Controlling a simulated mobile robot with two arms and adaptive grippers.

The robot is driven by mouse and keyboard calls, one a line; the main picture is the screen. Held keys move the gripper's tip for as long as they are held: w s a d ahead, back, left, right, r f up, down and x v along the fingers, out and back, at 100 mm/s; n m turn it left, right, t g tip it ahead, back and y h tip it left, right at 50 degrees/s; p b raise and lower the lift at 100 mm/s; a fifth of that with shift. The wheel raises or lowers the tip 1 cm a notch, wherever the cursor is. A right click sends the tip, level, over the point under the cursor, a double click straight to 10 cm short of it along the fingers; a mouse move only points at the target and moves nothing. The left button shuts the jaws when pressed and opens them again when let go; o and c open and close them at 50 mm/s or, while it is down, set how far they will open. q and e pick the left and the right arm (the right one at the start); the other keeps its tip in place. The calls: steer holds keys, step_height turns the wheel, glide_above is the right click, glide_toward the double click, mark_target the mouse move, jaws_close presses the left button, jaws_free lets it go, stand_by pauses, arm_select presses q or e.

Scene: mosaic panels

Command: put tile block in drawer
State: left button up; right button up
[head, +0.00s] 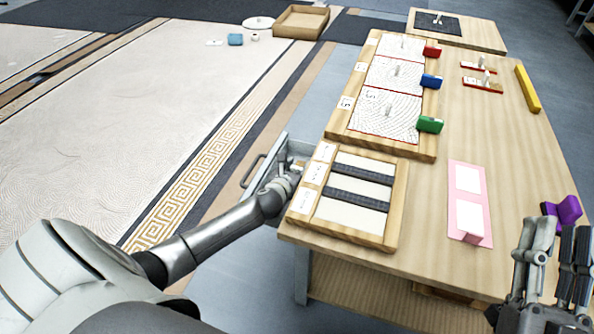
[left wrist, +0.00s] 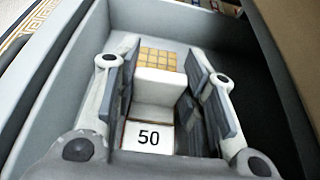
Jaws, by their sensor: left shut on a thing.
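The tile block (left wrist: 158,82) is white with a small grid of yellow tiles at its far end. In the left wrist view it sits between the fingers of my left gripper (left wrist: 165,82), which is shut on it. In the head view my left gripper (head: 287,180) reaches into the open grey drawer (head: 262,165) at the table's left side; the block is mostly hidden there. The drawer's walls (left wrist: 60,60) surround the gripper in the wrist view. My right gripper (head: 553,258) is open and empty over the table's right front.
A wooden tray with dark strips (head: 352,188) stands on the table beside the drawer. Behind it is a panel rack (head: 392,100) with red, blue and green blocks. A pink card (head: 468,200) and a purple block (head: 566,211) lie to the right.

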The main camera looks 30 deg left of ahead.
mark_target(297, 170)
arm_select(q)
steer(key=shift+f, duration=0.1)
arm_select(e)
steer(key=shift+s+r, duration=0.1)
arm_select(q)
steer(key=o, duration=0.8)
arm_select(e)
steer(key=shift+r, duration=0.1)
arm_select(q)
steer(key=p+v, duration=0.2)
steer(key=v, duration=0.3)
steer(key=p+v, duration=0.2)
steer(key=v, duration=0.4)
steer(key=shift+s, duration=0.15)
steer(key=shift+s+d+r, duration=0.15)
steer(key=shift+s+r, duration=0.15)
steer(key=shift+s, duration=0.05)
arm_select(e)
step_height(297, 170, down, 19)
steer(key=d+g+h, duration=0.2)
steer(key=g+h, duration=0.2)
steer(key=g, duration=0.7)
steer(key=shift+d+m+g, duration=0.3)
steer(key=shift+d, duration=0.1)
